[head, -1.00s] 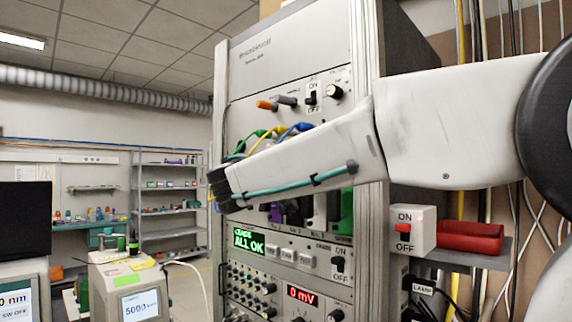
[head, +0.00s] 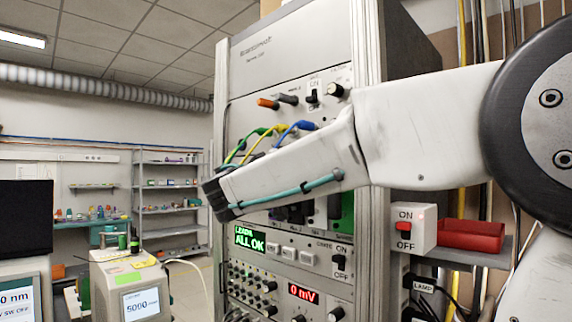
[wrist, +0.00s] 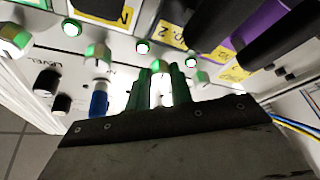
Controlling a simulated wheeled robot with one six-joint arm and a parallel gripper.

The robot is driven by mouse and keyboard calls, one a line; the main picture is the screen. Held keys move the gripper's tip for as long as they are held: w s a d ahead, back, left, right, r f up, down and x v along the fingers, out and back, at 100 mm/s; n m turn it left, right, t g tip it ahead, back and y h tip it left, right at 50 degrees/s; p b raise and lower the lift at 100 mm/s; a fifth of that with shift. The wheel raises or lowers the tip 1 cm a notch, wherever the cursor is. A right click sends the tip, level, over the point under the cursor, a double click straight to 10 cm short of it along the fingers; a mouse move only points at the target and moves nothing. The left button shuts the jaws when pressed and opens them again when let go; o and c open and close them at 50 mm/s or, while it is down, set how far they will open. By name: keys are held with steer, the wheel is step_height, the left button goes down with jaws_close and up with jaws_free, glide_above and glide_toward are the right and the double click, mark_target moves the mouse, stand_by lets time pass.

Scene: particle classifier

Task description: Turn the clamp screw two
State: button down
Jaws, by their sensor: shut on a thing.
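In the wrist view my gripper (wrist: 162,80) reaches in from the bottom, its narrow green fingers closed around a small pale, bright part at the panel. I take it to be a clamp screw; most of it is hidden and no number can be read on it. A yellow label with a 2 (wrist: 220,54) sits just right of the fingers, by a purple block (wrist: 262,30). In the head view the dark end of my arm is before the rack (head: 290,50), and the fingertips are hidden.
Green-capped knobs (wrist: 98,55) and a blue post (wrist: 98,100) stand close left of my fingers. Coloured cables (head: 265,140) hang above my wrist. A green display (head: 249,239) reads ALL OK. A switch box (head: 413,228) and red tray (head: 472,235) are at right.

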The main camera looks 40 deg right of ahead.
steer(key=c, duration=1.2)
jaws_free()
steer(key=shift+f, duration=0.1)
steer(key=shift+c, duration=0.2)
steer(key=v, duration=0.7)
steer(key=shift+s+a, duration=0.2)
steer(key=shift+a, duration=0.15)
steer(key=shift+f, duration=0.1)
steer(key=s+d+f+n+g+y, duration=0.1)
steer(key=s+f+n+g+y, duration=0.35)
steer(key=f, duration=0.65)
steer(key=s+d+f+n+g+y, duration=0.1)
steer(key=s+f+g+y, duration=0.1)
steer(key=s+f+y, duration=0.65)
steer(key=s+a+f+y, duration=0.3)
steer(key=s+a+f, duration=0.1)
steer(key=s+f, duration=0.2)
steer(key=s+a+f+g+y, duration=0.1)
steer(key=s+a+f+y, duration=0.2)
steer(key=s+a+f, duration=0.2)
step_height(320, 180, down, 2)
steer(key=shift+s+f+m, duration=0.15)
steer(key=shift+s+m, duration=0.2)
steer(key=shift+s, duration=0.85)
